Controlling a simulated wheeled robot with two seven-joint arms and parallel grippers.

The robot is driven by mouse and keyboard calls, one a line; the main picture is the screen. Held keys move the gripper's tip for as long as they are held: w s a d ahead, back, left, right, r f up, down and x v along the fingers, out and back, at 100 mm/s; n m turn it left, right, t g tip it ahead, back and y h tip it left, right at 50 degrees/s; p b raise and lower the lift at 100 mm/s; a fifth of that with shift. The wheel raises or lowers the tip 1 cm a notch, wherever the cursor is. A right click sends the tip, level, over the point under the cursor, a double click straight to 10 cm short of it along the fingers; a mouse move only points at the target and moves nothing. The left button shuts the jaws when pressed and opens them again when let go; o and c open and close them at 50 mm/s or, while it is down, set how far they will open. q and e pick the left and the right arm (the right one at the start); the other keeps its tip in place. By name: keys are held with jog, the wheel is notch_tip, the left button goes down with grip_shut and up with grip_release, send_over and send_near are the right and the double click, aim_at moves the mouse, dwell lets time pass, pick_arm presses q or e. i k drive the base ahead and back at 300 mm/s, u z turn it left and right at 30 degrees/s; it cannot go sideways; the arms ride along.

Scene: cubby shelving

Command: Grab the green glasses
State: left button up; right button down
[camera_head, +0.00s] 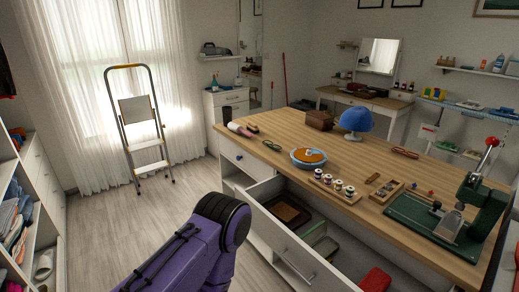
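A small dark green item (271,145), which looks like glasses though it is too small to be sure, lies on the wooden tabletop (340,148) near its left end. It lies between a pink-and-white roll and a blue round container. Green-edged items (321,240) also show inside the open drawer (290,245) below the tabletop; I cannot tell what they are. A purple arm link of mine with a black joint rises from the bottom centre, in front of the drawer. Neither of my grippers is in view.
On the tabletop are the blue container (308,156), thread spools (337,185), a blue cap (356,120), a brown box (320,120) and a green press (455,220). A red item (375,280) lies in the drawer. A stepladder (140,125) stands left; the floor between is clear.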

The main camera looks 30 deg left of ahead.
aim_at(275, 147)
jog(key=u, duration=2.3)
jog(key=i, duration=3.3)
jog(key=z, duration=3.75)
